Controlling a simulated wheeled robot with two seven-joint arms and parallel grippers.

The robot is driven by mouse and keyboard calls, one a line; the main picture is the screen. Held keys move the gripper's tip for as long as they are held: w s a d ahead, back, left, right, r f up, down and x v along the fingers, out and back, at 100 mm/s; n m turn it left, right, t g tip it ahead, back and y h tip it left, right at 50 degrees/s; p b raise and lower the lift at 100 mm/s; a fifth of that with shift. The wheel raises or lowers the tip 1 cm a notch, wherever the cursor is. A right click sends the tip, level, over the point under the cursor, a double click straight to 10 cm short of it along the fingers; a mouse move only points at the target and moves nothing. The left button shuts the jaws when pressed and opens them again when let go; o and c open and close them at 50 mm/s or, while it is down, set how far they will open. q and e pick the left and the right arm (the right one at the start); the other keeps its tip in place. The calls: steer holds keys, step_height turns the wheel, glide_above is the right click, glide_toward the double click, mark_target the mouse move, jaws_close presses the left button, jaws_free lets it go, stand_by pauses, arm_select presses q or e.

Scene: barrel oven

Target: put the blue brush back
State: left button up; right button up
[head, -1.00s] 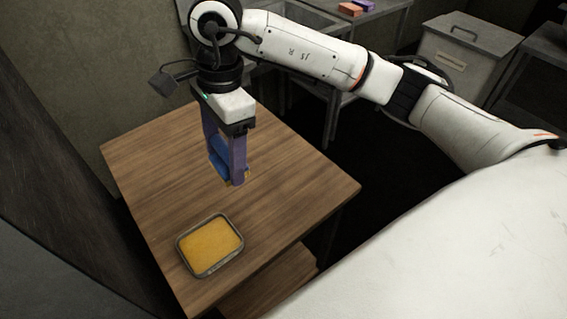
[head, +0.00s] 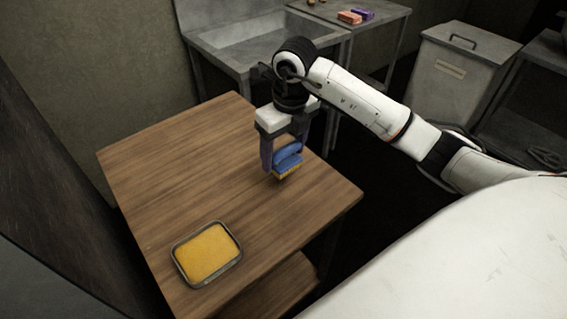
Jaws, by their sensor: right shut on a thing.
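The blue brush (head: 288,162) has a blue body and yellow bristles that face down. My right gripper (head: 284,167) is shut on it, with its fingers on either side of the body. The brush is over the right part of the wooden table (head: 180,165), near its right edge. I cannot tell whether the bristles touch the table top. My left gripper is not in view.
A grey tray with a yellow filling (head: 207,254) is on the table's near part. Behind are a metal sink (head: 250,55) and a side table with an orange block (head: 349,17) and a purple block (head: 364,14). A grey bin (head: 462,75) stands at the right.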

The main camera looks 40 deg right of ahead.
mark_target(284, 159)
steer(key=shift+f, duration=1.9)
steer(key=shift+f, duration=0.2)
steer(key=o, duration=1)
steer(key=shift+c, duration=0.2)
steer(key=shift+r, duration=0.1)
steer(key=r, duration=0.4)
steer(key=s+r, duration=0.1)
steer(key=r, duration=0.7)
steer(key=shift+s+r, duration=0.1)
steer(key=shift+s, duration=0.15)
